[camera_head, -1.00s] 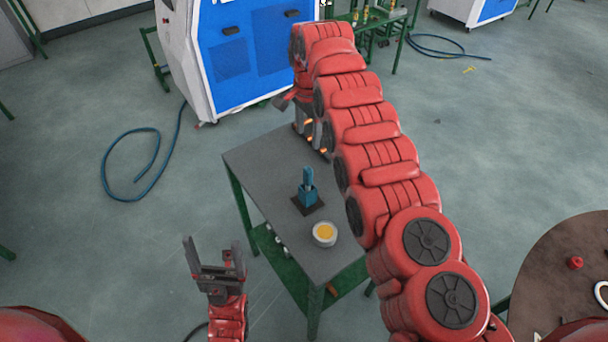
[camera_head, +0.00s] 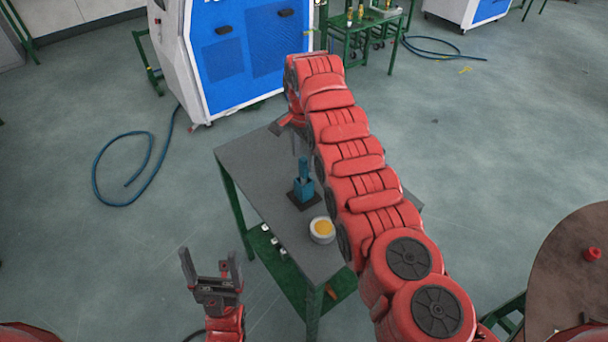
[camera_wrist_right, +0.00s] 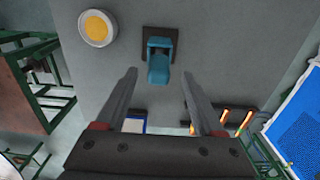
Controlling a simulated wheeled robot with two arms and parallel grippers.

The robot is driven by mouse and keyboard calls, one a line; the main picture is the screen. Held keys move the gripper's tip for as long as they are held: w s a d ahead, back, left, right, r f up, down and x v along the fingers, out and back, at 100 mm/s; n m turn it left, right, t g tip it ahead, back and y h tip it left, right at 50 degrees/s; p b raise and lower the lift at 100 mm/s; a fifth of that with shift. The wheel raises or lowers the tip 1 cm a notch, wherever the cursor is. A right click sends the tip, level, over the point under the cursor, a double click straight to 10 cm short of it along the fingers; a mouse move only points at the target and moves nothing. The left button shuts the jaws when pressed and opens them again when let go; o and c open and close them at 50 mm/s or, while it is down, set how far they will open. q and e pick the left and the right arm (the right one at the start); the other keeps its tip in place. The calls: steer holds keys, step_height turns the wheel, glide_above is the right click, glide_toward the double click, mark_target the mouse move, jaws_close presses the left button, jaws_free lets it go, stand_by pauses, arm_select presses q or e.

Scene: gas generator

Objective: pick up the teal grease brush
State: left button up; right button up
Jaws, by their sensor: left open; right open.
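The teal grease brush (camera_head: 303,170) stands upright in a teal holder (camera_head: 303,190) on a dark square base, on the grey table. In the right wrist view the brush (camera_wrist_right: 159,68) shows ahead of the fingertips, roughly midway between them. My right gripper (camera_wrist_right: 160,78) is open and empty. In the head view its fingers are mostly hidden by my right arm, which reaches over the table's far side, close behind the brush. My left gripper (camera_head: 208,260) is open and empty, left of the table.
A white bowl with yellow grease (camera_head: 322,229) stands on the grey table (camera_head: 262,160) near the brush. Orange-tipped items (camera_wrist_right: 228,118) lie on the table in the right wrist view. A blue-and-white machine (camera_head: 235,60) stands behind. A round brown table (camera_head: 575,270) is at the right.

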mark_target(304, 169)
steer(key=shift+f+p, duration=0.45)
steer(key=shift+p, duration=0.05)
step_height(304, 169, down, 3)
steer(key=shift+s+r+p, duration=0.1)
steer(key=shift+r+p, duration=0.1)
steer(key=shift+p, duration=0.55)
steer(key=shift+f, duration=0.9)
jaws_close()
